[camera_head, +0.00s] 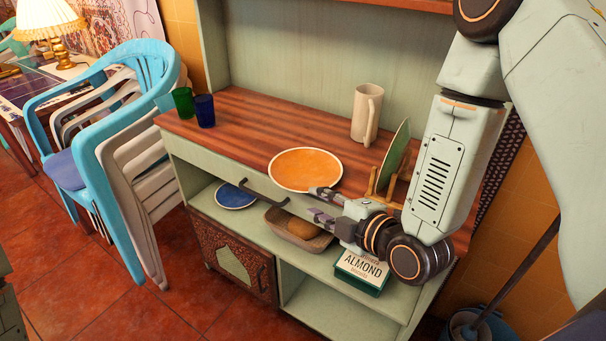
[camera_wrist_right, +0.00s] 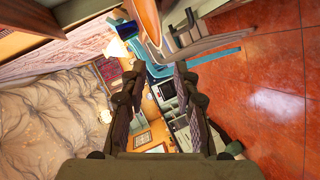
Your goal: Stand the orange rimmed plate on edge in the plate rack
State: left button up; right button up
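The orange rimmed plate (camera_head: 305,168) lies flat on the wooden counter near its front edge. In the right wrist view its orange edge (camera_wrist_right: 148,18) shows at the top, beyond the fingertips. My right gripper (camera_head: 322,203) is in front of the counter, just off the plate's near right edge. Its fingers (camera_wrist_right: 153,72) are spread apart with nothing between them. The wooden plate rack (camera_head: 372,182) stands on the counter right of the plate, partly hidden behind my right arm. A green plate (camera_head: 397,152) stands on edge in it. My left gripper is not in view.
A beige mug (camera_head: 367,112) stands behind the rack. Green (camera_head: 183,102) and blue (camera_head: 204,110) cups stand at the counter's left. The shelf below holds a blue plate (camera_head: 236,196), a basket (camera_head: 300,231) and an almond box (camera_head: 361,271). Stacked chairs (camera_head: 130,150) stand left.

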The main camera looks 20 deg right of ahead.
aim_at(300, 189)
jog(key=x, duration=0.2)
jog(key=b+x, duration=0.1)
jog(key=x, duration=0.5)
jog(key=shift+w+d, duration=0.15)
jog(key=shift+d, duration=0.25)
jog(key=shift+d+f, duration=0.15)
jog(key=shift+d, duration=0.2)
jog(key=c, duration=0.4)
jog(key=shift+c, duration=0.8)
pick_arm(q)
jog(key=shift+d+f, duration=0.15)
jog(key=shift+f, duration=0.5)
pick_arm(e)
jog(key=shift+a, duration=0.25)
grip_shut()
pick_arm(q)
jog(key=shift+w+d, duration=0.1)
pick_arm(e)
jog(key=shift+d, duration=0.15)
